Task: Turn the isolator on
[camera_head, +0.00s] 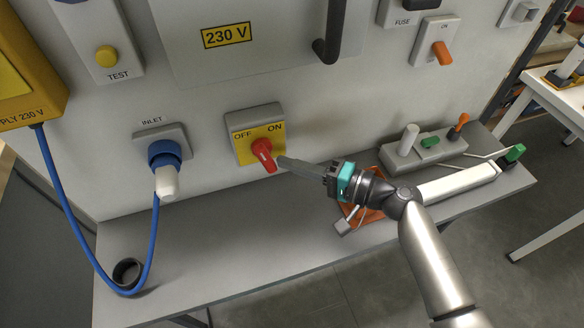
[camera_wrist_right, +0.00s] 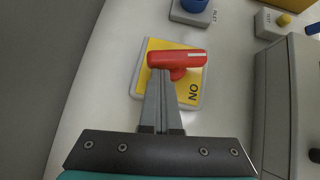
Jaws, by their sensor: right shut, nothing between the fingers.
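The isolator (camera_head: 243,150) is a grey box with a yellow plate marked OFF at left and ON at right. Its red handle (camera_head: 263,155) stands roughly upright, with its white-marked end up between the two words. My right gripper (camera_head: 281,161) is shut and empty, its fingertips close to the handle's right side. In the right wrist view the shut fingertips (camera_wrist_right: 160,75) reach the lower side of the red handle (camera_wrist_right: 177,60), over the yellow plate (camera_wrist_right: 189,84). I cannot tell whether they touch. My left gripper is not in view.
A blue plug in the inlet (camera_head: 164,157) with a blue cable (camera_head: 62,220) is left of the isolator. A black handle (camera_head: 332,40) sticks out above. Beneath is a grey shelf (camera_head: 220,245) with an orange tray (camera_head: 367,208) and a grey block (camera_head: 428,152) at right.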

